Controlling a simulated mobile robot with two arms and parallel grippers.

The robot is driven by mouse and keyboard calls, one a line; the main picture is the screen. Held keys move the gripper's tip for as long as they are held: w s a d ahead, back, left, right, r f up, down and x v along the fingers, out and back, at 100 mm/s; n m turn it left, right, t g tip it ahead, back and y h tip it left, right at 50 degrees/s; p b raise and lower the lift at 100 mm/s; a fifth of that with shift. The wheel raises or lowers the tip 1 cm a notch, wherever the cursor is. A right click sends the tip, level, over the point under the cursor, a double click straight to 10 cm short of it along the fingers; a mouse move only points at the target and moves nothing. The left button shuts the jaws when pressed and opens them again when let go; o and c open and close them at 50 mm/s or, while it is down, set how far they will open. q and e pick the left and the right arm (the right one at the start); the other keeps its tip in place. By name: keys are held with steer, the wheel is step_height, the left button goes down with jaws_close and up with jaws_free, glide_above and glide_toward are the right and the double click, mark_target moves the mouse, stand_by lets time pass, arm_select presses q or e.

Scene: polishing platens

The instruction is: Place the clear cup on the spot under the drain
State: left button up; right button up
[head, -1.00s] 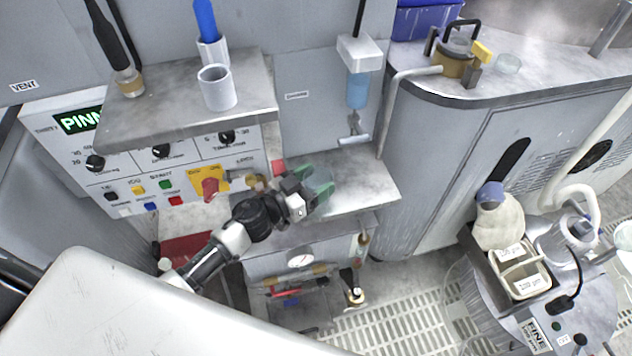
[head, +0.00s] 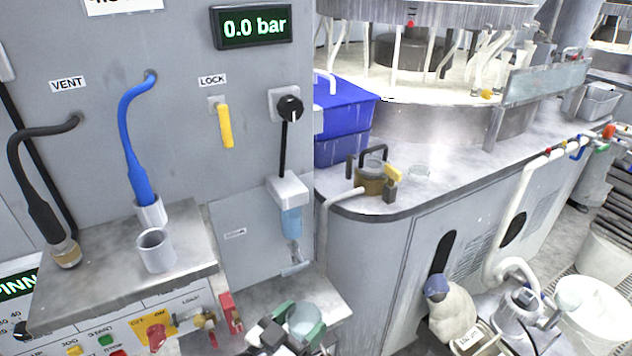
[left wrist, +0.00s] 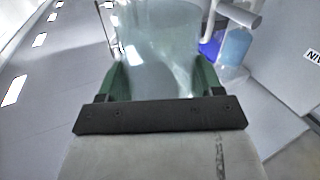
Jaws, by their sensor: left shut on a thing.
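The clear cup (head: 305,318) is held between the green fingers of my left gripper (head: 298,332), near the bottom of the head view. In the left wrist view the clear cup (left wrist: 158,50) fills the space between the green fingers (left wrist: 155,85). The drain (head: 295,262) is a small grey outlet below a filter with a light-blue bowl (head: 291,222). The bowl also shows in the left wrist view (left wrist: 235,46). The cup appears just below the drain in the head view; its height above the grey shelf (head: 262,292) is unclear. No marked spot is discernible. My right gripper is out of view.
A grey upper shelf (head: 105,285) holds a white cup (head: 156,250) and hose ends. Red fittings (head: 229,312) are left of my gripper. A bent grey pipe (head: 322,235) stands right of the drain.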

arm_select(q)
steer(key=s+a+r+n+t+y, duration=0.1)
steer(key=s+a+r+n+y, duration=0.1)
steer(key=a+y, duration=0.3)
steer(key=s+a+r+n+t+y, duration=0.2)
steer(key=s+a+n+y, duration=0.2)
steer(key=a, duration=0.3)
steer(key=shift+s+a+n+y, duration=0.3)
steer(key=shift+a+n+y, duration=0.05)
steer(key=shift+n+y, duration=0.05)
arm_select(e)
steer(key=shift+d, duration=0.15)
arm_select(q)
steer(key=shift+w, duration=0.1)
